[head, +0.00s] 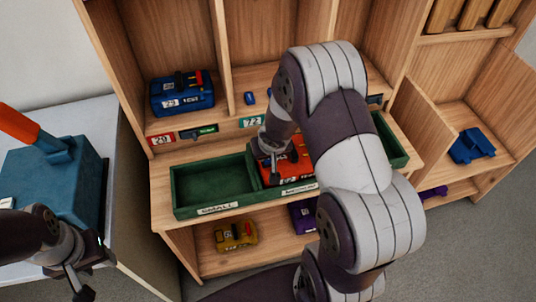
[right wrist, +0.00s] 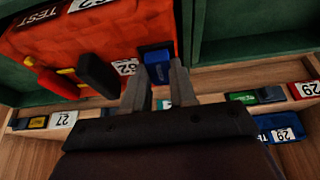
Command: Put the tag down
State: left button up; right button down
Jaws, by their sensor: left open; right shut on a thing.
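A small blue tag (right wrist: 158,66) sits between the fingertips of my right gripper (right wrist: 158,86) in the right wrist view. My right gripper is shut on it, close beside the red pack (right wrist: 95,35), which bears "TEST" and "62" labels. In the head view the red pack (head: 297,158) sits in the middle of the green tray (head: 213,207), and my right gripper (head: 272,165) is over its left part. The tag cannot be made out in the head view. My left gripper (head: 77,275) is open and empty at the lower left.
A blue pack (head: 183,98) stands on the shelf above, with small blue pieces (head: 249,98) to its right. The tray's left compartment is empty. A yellow pack (head: 236,235) and a purple one (head: 303,215) are below. A large blue box (head: 55,180) stands at left.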

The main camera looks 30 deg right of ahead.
jog(key=shift+s+a+f, duration=0.1)
jog(key=shift+s+f, duration=0.4)
jog(key=shift+f, duration=0.2)
jog(key=c, duration=0.9)
grip_release()
jog(key=shift+s+f+b, duration=0.1)
jog(key=shift+b, duration=0.2)
notch_tip(320, 180, up, 5)
jog(key=p, duration=0.3)
jog(key=shift+p, duration=0.35)
jog(key=s+a+r+n+g+p, duration=0.1)
jog(key=s+a+r, duration=0.3)
jog(key=s+r, duration=0.2)
jog(key=s+a+r+n+g+y+p, duration=0.1)
jog(key=s+a+r+g+p, duration=0.1)
jog(key=s+a+r, duration=0.2)
notch_tip(320, 180, up, 2)
jog(key=shift+s+r+n, duration=0.1)
jog(key=shift+s+n, duration=0.3)
jog(key=shift+s, duration=0.8)
